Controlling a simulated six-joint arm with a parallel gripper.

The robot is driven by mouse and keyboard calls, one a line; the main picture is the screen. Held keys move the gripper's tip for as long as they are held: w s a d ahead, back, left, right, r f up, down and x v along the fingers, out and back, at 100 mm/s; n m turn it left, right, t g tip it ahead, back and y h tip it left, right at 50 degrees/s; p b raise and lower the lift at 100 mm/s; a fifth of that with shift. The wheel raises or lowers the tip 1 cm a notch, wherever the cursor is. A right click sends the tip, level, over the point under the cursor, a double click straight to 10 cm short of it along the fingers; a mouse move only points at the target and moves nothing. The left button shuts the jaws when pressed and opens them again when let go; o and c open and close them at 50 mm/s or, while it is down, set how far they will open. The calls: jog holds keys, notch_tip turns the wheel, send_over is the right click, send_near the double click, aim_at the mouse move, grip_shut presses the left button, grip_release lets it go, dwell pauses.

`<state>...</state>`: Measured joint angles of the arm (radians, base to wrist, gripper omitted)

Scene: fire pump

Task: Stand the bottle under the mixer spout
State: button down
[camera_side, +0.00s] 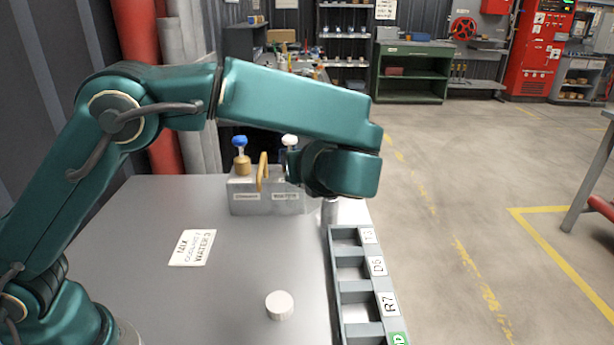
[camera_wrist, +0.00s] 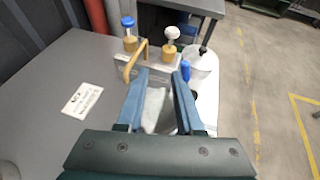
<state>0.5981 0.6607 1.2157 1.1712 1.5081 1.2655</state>
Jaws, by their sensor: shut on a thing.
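The bottle (camera_wrist: 158,112) is a pale, whitish thing between the two blue fingers of my gripper (camera_wrist: 160,88) in the wrist view. My gripper is shut on it. In the side view my wrist hides the fingers, and a pale cylinder (camera_side: 330,212), probably the bottle, shows just below it. The mixer (camera_side: 265,200) is a grey block at the back of the table, with a blue knob, a white knob and a brass spout (camera_side: 262,172). The spout (camera_wrist: 134,62) is ahead and left of my fingers in the wrist view. The bottle is to the right of the spout.
A labelled rack (camera_side: 345,290) runs along the table's right edge. A white round cap (camera_side: 280,305) and a written card (camera_side: 193,247) lie on the table. A white container (camera_wrist: 203,65) stands beyond my right finger. The table's middle is clear.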

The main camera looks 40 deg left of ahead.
jog(key=s+a+n+g+y, duration=0.2)
jog(key=s+a+n+g, duration=0.1)
jog(key=a+n+g, duration=0.1)
notch_tip(320, 180, down, 12)
jog(key=shift+f, duration=0.1)
jog(key=x, duration=0.4)
jog(key=shift+w+a+r, duration=0.1)
jog(key=shift+a+r, duration=0.1)
jog(key=shift+r, duration=0.2)
jog(key=a, duration=0.2)
jog(key=w+a, duration=0.1)
jog(key=a, duration=0.1)
jog(key=shift+a, duration=0.1)
jog(key=shift+d+f, duration=0.2)
jog(key=shift+f, duration=0.4)
jog(key=shift+s+f, duration=0.1)
jog(key=shift+f, duration=0.05)
jog(key=c, duration=0.5)
grip_release()
jog(key=shift+c, duration=0.2)
